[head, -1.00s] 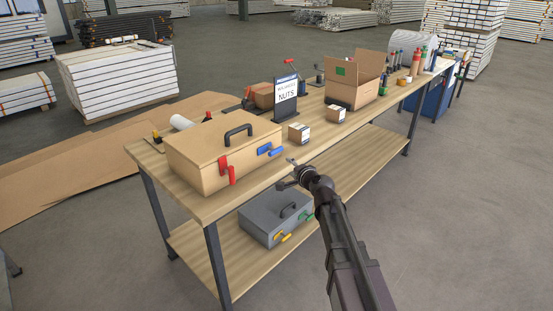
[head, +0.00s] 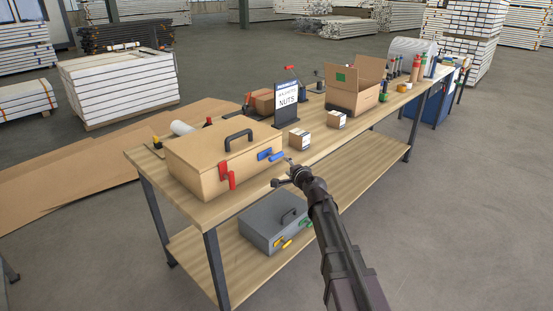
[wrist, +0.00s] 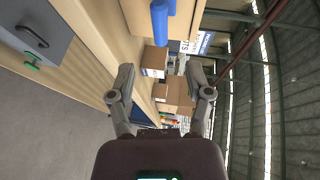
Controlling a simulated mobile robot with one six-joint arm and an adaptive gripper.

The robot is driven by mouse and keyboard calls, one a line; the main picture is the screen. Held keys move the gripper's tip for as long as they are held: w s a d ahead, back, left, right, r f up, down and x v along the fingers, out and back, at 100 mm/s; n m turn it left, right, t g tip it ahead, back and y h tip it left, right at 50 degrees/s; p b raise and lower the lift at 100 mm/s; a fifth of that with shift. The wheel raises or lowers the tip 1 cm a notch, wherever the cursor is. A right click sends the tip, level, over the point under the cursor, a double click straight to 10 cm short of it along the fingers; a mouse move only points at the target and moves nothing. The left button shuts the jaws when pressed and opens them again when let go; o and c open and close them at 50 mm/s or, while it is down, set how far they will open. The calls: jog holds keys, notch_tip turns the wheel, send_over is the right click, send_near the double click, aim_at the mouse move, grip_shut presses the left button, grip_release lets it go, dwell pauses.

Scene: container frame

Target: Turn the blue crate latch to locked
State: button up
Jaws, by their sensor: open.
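The tan crate (head: 205,170) stands on the near left of the wooden workbench. Its blue latch (head: 270,155) is on the right part of its front side, and a red latch (head: 226,175) is near the front corner. In the wrist view the blue latch (wrist: 159,22) shows as a blue bar at the top, ahead of my fingers.
A grey case (head: 272,222) with yellow and green latches sits on the lower shelf (head: 195,258). Small cartons (head: 300,138), a nuts sign (head: 286,100) and an open cardboard box (head: 352,92) stand farther along the workbench (head: 195,208). The floor on the right is clear.

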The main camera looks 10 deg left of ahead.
aim_at(277, 158)
jog(key=b+x, duration=0.1)
jog(key=x, duration=1)
jog(key=shift+b, duration=0.4)
grip_shut()
